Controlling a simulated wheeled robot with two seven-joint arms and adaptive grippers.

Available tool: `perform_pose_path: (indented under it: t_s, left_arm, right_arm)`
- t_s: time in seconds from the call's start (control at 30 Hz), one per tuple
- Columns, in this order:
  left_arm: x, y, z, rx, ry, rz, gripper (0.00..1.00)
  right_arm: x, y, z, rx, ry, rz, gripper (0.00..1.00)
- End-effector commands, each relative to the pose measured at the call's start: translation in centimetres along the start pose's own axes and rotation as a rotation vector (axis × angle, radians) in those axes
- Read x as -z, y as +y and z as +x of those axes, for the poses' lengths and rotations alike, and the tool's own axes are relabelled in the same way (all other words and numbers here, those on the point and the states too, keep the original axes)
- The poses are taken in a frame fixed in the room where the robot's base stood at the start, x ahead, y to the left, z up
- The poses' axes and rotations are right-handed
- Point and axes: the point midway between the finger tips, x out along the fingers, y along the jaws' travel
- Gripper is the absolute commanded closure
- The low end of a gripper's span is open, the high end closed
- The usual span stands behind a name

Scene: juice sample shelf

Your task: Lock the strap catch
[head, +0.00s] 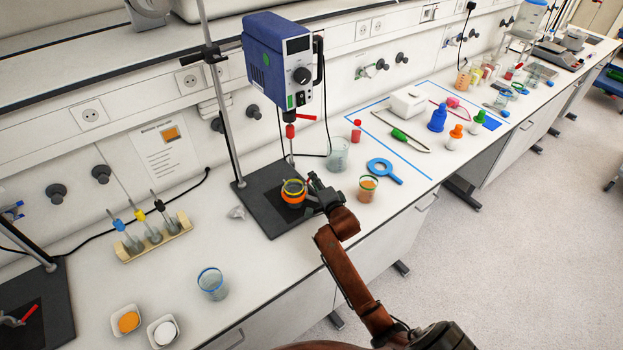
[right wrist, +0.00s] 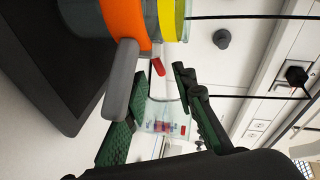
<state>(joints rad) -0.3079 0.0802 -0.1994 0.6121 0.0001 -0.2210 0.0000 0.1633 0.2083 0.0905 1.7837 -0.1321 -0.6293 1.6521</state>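A vessel with a yellow band (head: 293,184) and an orange strap (head: 292,197) around it stands on the dark stand base under the blue stirrer motor. The right wrist view shows the orange strap (right wrist: 124,20), the yellow band (right wrist: 171,18) and a grey catch lever (right wrist: 121,78) sticking out from the strap. My right gripper (head: 314,186) is beside the vessel on its right. In the right wrist view its green-padded fingers (right wrist: 160,108) are apart, with the lever's end close to one finger. Contact cannot be told. My left gripper is not in view.
The stirrer motor (head: 283,62) hangs above the vessel on a stand with a dark base (head: 262,207). A clear beaker (head: 338,154), an orange-filled cup (head: 367,188) and a blue ring tool (head: 384,170) are to the right. An empty beaker (head: 212,284) stands front left, with free bench around it.

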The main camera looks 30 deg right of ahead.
Motion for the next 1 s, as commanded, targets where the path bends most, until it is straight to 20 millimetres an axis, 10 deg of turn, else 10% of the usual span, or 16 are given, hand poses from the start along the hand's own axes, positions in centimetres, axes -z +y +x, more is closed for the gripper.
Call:
perform_pose_path:
  t_s: [0.53, 1.0]
  left_arm:
    - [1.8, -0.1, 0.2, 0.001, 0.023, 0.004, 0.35]
    - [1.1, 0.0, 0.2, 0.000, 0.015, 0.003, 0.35]
  right_arm:
    - [-0.3, -0.2, 2.6, 0.002, -0.004, -0.001, 0.76]
    - [-0.3, -0.1, 2.5, 0.002, -0.004, -0.001, 1.00]
